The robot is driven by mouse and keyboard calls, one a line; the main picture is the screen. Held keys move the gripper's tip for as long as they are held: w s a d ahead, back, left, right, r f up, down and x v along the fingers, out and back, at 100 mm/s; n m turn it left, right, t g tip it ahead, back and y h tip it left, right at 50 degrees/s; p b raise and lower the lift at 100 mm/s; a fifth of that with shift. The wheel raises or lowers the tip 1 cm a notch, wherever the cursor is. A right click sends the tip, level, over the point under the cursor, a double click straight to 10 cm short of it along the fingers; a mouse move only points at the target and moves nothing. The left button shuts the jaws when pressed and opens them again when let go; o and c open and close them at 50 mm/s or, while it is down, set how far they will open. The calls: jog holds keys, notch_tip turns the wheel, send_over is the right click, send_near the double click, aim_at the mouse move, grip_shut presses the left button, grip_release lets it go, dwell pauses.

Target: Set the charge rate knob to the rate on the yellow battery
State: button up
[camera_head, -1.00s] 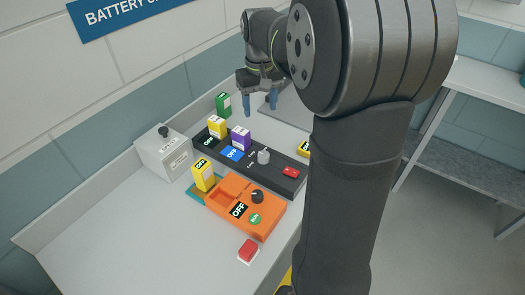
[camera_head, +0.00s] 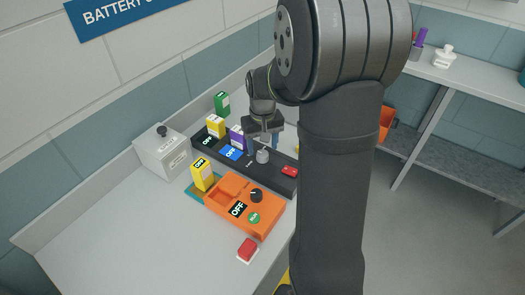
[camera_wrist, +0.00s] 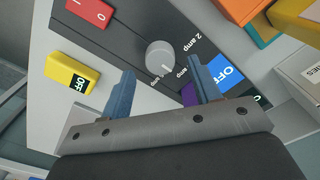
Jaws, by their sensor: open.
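The grey charge rate knob (camera_head: 262,157) is on the dark charger (camera_head: 205,145); in the wrist view the knob (camera_wrist: 160,56) has a pointer line and amp labels around it, one reading "2 amp". My gripper (camera_head: 263,144) is open above the knob; in the wrist view its blue fingers (camera_wrist: 162,70) point toward it from either side, not visibly touching it. A yellow battery (camera_head: 215,127) stands at the charger's far left, beside a purple battery (camera_head: 237,138). Another yellow battery (camera_head: 202,174) stands by the orange unit. The battery labels are too small to read.
The dark charger has a blue OFF display (camera_head: 231,153) and a red switch (camera_head: 289,171). The orange unit (camera_head: 263,219) has a black knob (camera_head: 256,195). A grey box (camera_head: 162,152) stands left. The front left bench is clear.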

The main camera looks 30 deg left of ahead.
aim_at(262, 154)
jog(key=shift+f, duration=1.55)
jog(key=shift+c, duration=0.3)
jog(key=c, duration=0.9)
jog(key=shift+m, duration=0.3)
jog(key=m, duration=0.5)
jog(key=shift+m, duration=0.3)
jog(key=m, duration=0.5)
jog(key=shift+r+m, duration=0.1)
jog(key=shift+m, duration=0.5)
